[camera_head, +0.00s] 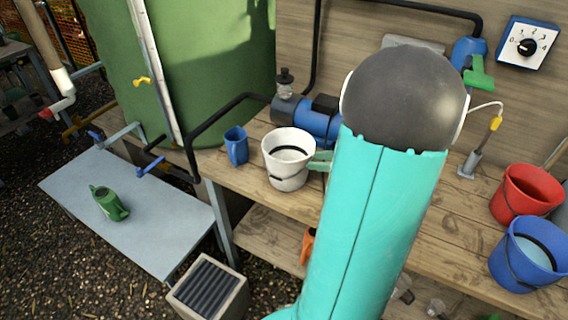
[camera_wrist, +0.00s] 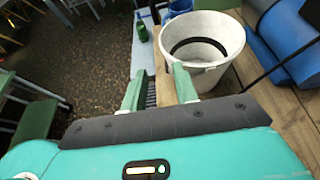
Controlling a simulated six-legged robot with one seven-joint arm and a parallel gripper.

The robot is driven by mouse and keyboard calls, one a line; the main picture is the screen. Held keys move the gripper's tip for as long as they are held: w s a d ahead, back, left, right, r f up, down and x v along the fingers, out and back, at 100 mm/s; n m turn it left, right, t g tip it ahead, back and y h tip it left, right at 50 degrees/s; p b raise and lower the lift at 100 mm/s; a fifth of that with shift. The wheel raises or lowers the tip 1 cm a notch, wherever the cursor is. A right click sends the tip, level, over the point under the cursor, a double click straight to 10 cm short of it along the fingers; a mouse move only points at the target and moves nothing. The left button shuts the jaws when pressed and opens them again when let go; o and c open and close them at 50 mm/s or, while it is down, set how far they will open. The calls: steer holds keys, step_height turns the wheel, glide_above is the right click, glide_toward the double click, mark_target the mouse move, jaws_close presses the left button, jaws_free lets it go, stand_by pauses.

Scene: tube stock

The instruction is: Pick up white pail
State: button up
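The white pail (camera_head: 287,173) stands upright on the wooden bench, with a dark band showing inside it. In the wrist view the white pail (camera_wrist: 201,58) is at the upper right, its open top towards the camera. My gripper (camera_wrist: 158,68) is open, its two green fingers apart with nothing between them. The right finger overlaps the pail's near left rim in that view; I cannot tell whether it touches. In the head view my gripper (camera_head: 320,161) is just right of the pail, mostly hidden behind my arm.
A blue jug (camera_head: 236,146) stands left of the pail, and a blue pump (camera_head: 315,120) sits close behind it. A red bucket (camera_head: 526,193) and a blue bucket (camera_head: 527,258) stand at the right.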

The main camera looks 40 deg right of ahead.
mark_target(288, 161)
steer(key=shift+d+x, duration=0.15)
steer(key=shift+x, duration=3.25)
steer(key=shift+d+x, duration=0.1)
steer(key=shift+x, duration=3.25)
jaws_close()
steer(key=shift+f, duration=0.15)
